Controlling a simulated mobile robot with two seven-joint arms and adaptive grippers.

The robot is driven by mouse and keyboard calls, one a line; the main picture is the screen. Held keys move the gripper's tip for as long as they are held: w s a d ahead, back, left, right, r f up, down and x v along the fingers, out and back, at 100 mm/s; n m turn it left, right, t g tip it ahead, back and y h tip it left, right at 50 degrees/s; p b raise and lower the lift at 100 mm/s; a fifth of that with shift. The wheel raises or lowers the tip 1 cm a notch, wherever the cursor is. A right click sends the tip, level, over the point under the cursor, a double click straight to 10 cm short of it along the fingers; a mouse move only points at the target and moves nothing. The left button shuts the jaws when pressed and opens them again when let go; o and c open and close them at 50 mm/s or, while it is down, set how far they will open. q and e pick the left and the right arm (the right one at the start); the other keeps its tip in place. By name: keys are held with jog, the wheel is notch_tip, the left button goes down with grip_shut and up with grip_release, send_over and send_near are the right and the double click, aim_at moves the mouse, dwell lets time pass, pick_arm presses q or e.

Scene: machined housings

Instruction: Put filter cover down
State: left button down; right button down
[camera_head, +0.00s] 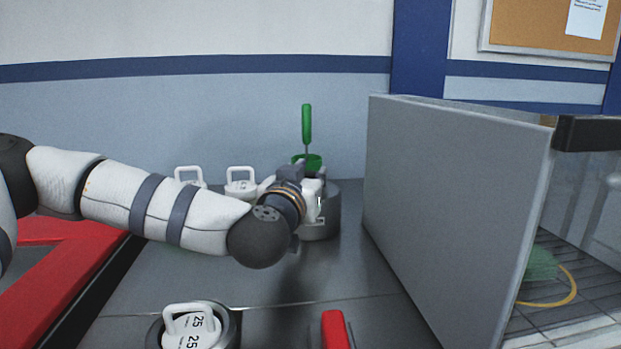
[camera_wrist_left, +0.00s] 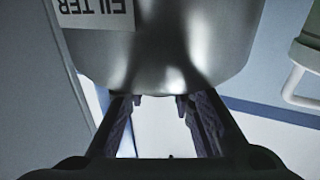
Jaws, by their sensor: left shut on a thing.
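My left gripper (camera_head: 312,185) is at the top of a grey metal cylinder (camera_head: 322,224) at the back of the table, beside the grey panel. In the left wrist view, a shiny metal body with a FILTER label (camera_wrist_left: 160,50) fills the top, just past the fingertips; I take it as the filter cover. My left gripper (camera_wrist_left: 160,115) shows there too, shut on it, though the grip itself is partly hidden. I cannot tell whether the cover touches the table. My right gripper is out of view.
White-handled weights (camera_head: 240,184) stand behind my arm; another (camera_head: 190,325) sits at the front. A green-handled tool (camera_head: 307,125) rises behind my gripper. A large grey panel (camera_head: 450,200) stands close on the right. A red object (camera_head: 335,330) is at the front edge. The mid-table is clear.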

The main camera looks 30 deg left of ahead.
pick_arm(q)
jog(key=shift+f, duration=0.1)
jog(key=c, duration=1.4)
grip_release()
jog(key=shift+o, duration=0.2)
jog(key=shift+s+d, duration=0.15)
jog(key=shift+s, duration=0.1)
jog(key=p+v, duration=0.4)
jog(key=v, duration=0.7)
jog(key=shift+s, duration=0.2)
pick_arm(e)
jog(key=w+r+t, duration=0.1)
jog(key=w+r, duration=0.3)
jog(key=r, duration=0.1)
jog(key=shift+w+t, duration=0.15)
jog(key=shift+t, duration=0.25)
